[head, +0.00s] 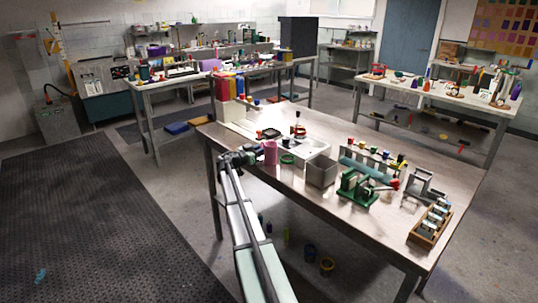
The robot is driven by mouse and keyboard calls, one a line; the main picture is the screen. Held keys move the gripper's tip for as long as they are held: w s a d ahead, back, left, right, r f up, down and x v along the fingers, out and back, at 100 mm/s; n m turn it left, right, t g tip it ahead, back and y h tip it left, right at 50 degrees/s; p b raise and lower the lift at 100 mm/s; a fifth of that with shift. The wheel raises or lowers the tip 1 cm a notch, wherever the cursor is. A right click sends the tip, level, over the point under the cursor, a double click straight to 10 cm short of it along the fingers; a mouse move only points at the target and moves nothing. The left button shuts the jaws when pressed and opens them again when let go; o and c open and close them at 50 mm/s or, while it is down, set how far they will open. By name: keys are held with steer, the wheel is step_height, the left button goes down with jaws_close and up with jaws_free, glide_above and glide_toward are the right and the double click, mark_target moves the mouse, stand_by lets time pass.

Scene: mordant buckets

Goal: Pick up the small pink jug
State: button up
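The small pink jug (270,153) stands upright near the left edge of the metal table (390,245). My gripper (254,153) is just left of the jug, at about its height, with my arm reaching up from the bottom of the picture. The fingers are small and dark here. I cannot tell whether they touch the jug or how far apart they are.
Right of the jug are a green ring-like item (288,159), a grey open bin (321,171) and a white basin (308,149). A green clamp-like device (357,187) and a wooden rack (430,224) stand farther right. The table's front is clear.

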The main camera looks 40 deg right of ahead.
jaws_close()
steer(key=shift+r, duration=0.15)
stand_by(0.6)
steer(key=shift+r, duration=4.7)
steer(key=shift+r, duration=0.15)
